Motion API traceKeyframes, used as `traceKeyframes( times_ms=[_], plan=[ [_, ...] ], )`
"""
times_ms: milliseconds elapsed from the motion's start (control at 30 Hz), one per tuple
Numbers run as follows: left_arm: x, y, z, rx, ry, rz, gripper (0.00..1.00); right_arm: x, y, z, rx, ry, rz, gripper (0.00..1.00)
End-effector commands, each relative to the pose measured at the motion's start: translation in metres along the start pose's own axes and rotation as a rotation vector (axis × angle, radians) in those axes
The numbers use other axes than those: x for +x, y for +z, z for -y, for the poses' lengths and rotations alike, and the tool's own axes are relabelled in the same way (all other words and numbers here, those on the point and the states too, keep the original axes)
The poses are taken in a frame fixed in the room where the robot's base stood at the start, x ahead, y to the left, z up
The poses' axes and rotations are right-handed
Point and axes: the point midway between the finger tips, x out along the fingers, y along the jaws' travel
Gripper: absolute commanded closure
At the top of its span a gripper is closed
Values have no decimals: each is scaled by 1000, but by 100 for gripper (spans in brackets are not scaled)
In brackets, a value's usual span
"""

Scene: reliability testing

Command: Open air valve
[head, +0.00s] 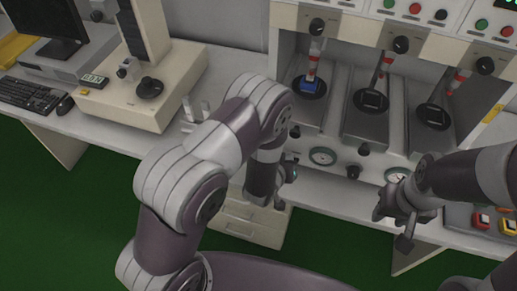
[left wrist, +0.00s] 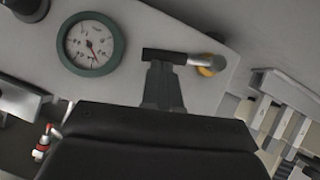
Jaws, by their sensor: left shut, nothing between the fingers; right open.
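In the left wrist view, a small valve (left wrist: 206,65) with a silver stem and a yellow base sticks out of the pale panel, right of a round green-rimmed pressure gauge (left wrist: 91,44). I take it for the air valve. My left gripper (left wrist: 168,57) is shut and empty, its fingertips right beside the silver stem; I cannot tell if they touch. In the head view my left gripper (head: 287,174) is at the front panel, left of the gauge (head: 322,156), and the valve is not clearly visible there. My right gripper (head: 396,225) is open and empty, in front of the machine's right part.
The test machine has several bays with dark platforms (head: 367,101) and black knobs (head: 363,149) on its front. A blue block (head: 310,87) sits in the left bay. Red and yellow buttons (head: 482,221) lie at right. A drawer unit (head: 250,221) stands below the table.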

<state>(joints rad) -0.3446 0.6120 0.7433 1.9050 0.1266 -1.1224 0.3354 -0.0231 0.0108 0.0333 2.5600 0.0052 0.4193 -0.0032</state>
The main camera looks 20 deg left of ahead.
Motion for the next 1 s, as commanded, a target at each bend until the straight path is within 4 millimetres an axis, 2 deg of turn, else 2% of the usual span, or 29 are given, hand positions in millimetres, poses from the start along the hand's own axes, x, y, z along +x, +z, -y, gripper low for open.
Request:
traceKeyframes(
  times_ms=[267,1000],
  plan=[
    [9,12,-5,154,-102,-1,100,10,1,0,0,0,0,57],
    [13,20,-6,151,-102,1,100,15,2,0,0,0,0,57]
  ],
)
